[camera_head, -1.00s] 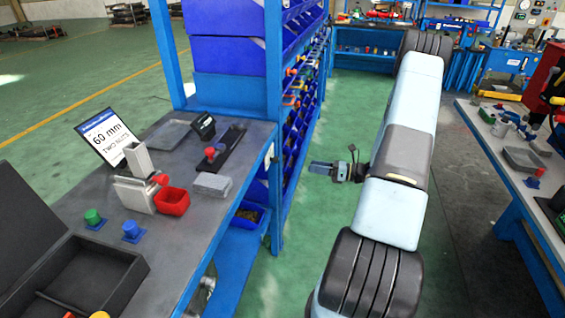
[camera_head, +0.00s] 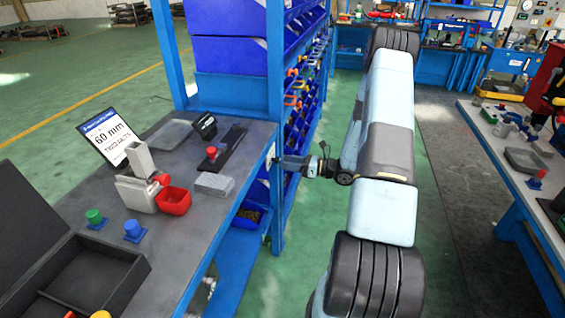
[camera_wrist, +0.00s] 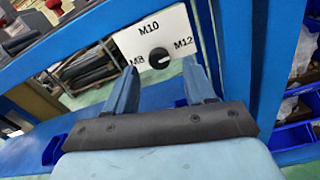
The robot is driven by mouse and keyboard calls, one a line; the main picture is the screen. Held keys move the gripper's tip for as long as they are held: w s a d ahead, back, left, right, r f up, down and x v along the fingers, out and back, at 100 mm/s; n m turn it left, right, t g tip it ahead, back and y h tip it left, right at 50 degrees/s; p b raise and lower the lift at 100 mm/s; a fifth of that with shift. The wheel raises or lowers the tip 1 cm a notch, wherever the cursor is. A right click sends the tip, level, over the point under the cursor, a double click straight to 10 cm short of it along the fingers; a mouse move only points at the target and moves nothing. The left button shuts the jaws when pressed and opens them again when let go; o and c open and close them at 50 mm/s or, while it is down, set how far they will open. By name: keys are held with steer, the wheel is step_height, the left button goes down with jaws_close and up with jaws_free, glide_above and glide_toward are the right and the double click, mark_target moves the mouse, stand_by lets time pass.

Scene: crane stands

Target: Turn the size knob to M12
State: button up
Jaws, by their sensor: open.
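The size knob (camera_wrist: 159,57) is a round black dial on a white plate (camera_wrist: 130,42) in the wrist view. The plate carries the marks M8 at left, M10 at top and M12 at right. A small light mark shows on the knob, but I cannot tell for certain where it points. My gripper (camera_wrist: 159,68) is open, with its two blue-grey fingers to the left and right of the knob in the picture. I see no contact. In the head view my gripper (camera_head: 284,164) is at the bench's right end, by the blue post. I cannot make out the knob there.
A blue post (camera_head: 274,100) and the shelf of blue bins (camera_head: 230,60) stand close by my gripper.

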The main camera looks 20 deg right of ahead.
mark_target(275, 160)
steer(key=shift+x, duration=1.45)
steer(key=shift+c, duration=0.5)
jaws_close()
